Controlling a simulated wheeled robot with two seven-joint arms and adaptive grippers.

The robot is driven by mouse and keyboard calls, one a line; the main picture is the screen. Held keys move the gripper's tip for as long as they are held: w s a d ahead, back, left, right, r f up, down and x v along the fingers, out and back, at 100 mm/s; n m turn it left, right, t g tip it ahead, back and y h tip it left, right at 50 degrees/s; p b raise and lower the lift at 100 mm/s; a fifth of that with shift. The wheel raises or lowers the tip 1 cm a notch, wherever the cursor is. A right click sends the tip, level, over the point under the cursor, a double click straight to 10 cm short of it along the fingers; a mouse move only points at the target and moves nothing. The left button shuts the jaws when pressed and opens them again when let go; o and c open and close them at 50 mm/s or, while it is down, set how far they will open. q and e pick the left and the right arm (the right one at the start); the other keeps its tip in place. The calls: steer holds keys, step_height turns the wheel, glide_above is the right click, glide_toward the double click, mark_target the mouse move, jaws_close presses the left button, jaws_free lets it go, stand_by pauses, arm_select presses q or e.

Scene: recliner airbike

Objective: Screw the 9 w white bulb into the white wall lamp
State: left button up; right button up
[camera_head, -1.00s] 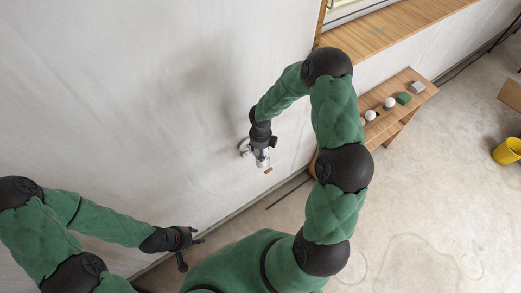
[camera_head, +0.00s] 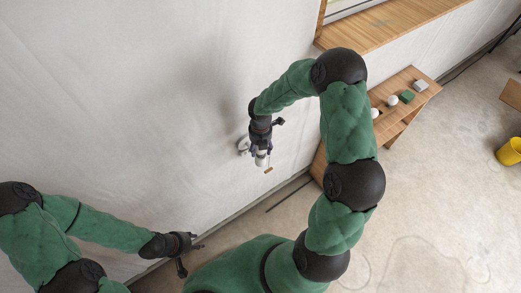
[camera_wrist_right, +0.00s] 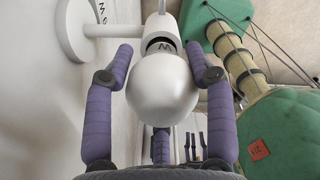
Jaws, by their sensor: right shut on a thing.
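The white wall lamp has a round wall plate (camera_wrist_right: 72,30), a short arm and a cylindrical socket (camera_wrist_right: 155,8) in the right wrist view. In the head view its plate (camera_head: 243,146) is on the wall beside my right gripper. A white round bulb (camera_wrist_right: 162,88) has its base end at the socket mouth, with a dark gap and a printed "W" there. I cannot tell how deep it sits. My right gripper (camera_head: 260,152) is shut on the bulb, purple fingers on both sides. My left gripper (camera_head: 192,250) is low near the wall, apparently empty; its finger gap is unclear.
A wooden bench (camera_head: 413,98) at the right carries white bulbs (camera_head: 392,101), a green block (camera_head: 407,97) and a grey block (camera_head: 421,85). A wooden sill (camera_head: 400,25) runs above it. A yellow bucket (camera_head: 510,151) stands on open floor at far right.

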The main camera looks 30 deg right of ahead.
steer(key=shift+w+d+r, duration=0.1)
steer(key=shift+w+r, duration=0.05)
steer(key=shift+w, duration=0.1)
